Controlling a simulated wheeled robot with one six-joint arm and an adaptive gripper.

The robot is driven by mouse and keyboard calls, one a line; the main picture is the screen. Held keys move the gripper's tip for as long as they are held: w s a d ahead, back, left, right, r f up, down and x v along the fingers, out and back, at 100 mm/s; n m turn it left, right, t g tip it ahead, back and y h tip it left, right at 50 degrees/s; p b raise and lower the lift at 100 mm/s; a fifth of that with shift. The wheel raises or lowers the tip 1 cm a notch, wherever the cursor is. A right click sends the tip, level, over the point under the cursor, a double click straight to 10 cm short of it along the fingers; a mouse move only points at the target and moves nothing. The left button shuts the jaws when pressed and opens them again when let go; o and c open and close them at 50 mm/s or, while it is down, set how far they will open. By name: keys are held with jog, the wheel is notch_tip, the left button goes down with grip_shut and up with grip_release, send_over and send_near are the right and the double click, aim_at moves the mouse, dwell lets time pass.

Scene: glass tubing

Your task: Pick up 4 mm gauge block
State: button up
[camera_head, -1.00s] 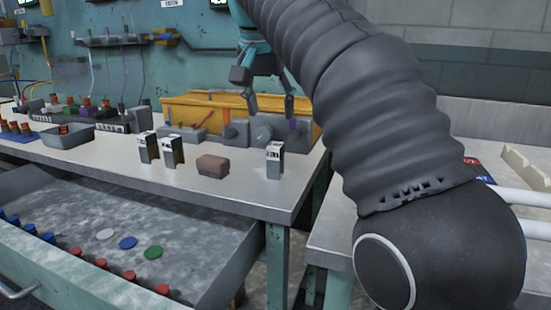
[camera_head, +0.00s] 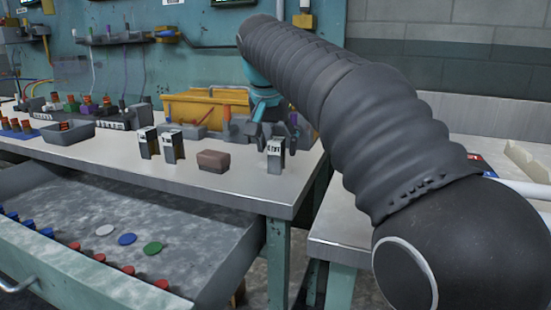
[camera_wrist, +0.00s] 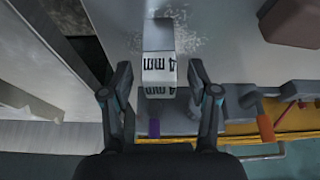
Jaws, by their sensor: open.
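The 4 mm gauge block (camera_wrist: 158,68) is a small upright grey block with a white label reading "4 mm". In the wrist view it stands between the open fingers of my gripper (camera_wrist: 160,95), close to their tips. I cannot tell whether either finger touches it. In the head view the gauge block (camera_head: 275,158) stands near the right end of the bench top, with my gripper (camera_head: 276,135) just behind and above it, its fingers partly hidden by the block.
Two similar labelled blocks (camera_head: 160,146) and a brown block (camera_head: 213,161) stand to the left on the bench (camera_head: 215,187). A yellow tray (camera_head: 195,105) with grey fixtures lies behind. An open drawer (camera_head: 140,235) holds coloured discs. The bench's right edge is close by.

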grip_shut()
dwell(0.4)
